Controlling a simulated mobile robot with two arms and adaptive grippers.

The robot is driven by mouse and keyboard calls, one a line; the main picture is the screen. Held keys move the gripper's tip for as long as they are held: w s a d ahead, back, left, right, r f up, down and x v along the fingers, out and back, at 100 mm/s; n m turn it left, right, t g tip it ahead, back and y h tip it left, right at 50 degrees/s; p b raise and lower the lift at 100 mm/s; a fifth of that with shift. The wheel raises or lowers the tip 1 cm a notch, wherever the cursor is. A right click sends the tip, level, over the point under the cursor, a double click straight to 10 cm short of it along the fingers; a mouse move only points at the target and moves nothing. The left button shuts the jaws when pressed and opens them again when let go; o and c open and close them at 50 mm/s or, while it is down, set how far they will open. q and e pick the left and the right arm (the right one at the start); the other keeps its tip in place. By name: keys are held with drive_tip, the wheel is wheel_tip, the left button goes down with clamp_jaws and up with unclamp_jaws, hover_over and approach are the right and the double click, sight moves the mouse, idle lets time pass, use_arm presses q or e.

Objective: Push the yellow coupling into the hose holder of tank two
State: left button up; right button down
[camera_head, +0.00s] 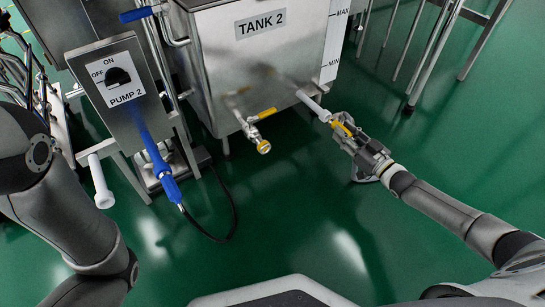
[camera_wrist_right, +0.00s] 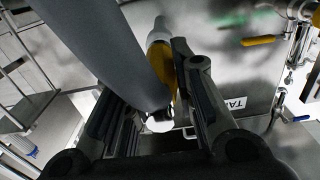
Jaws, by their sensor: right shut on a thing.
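The yellow coupling (camera_head: 341,128) is in my right gripper (camera_head: 349,134), right of tank two (camera_head: 238,70). The white hose holder (camera_head: 313,105) sticks out from the tank's lower right side, and its free end is at or very near the coupling's front. In the right wrist view, the yellow coupling (camera_wrist_right: 174,72) lies between the fingers of the right gripper (camera_wrist_right: 178,112), with a pale cylinder (camera_wrist_right: 158,34) at its far end. A thick dark grey tube (camera_wrist_right: 145,55) partly covers it. I cannot tell how deep they overlap. My left gripper is outside the views.
A tank valve with a yellow handle (camera_head: 267,113) stands left of the holder. The green floor (camera_head: 300,220) in front is mostly clear.

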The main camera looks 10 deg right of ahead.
drive_tip(key=shift+w+a+b, duration=0.25)
drive_tip(key=shift+w+b, duration=0.05)
drive_tip(key=shift+w, duration=0.35)
drive_tip(key=c, duration=1.1)
unclamp_jaws()
drive_tip(key=shift+c, duration=0.2)
drive_tip(key=v, duration=1.2)
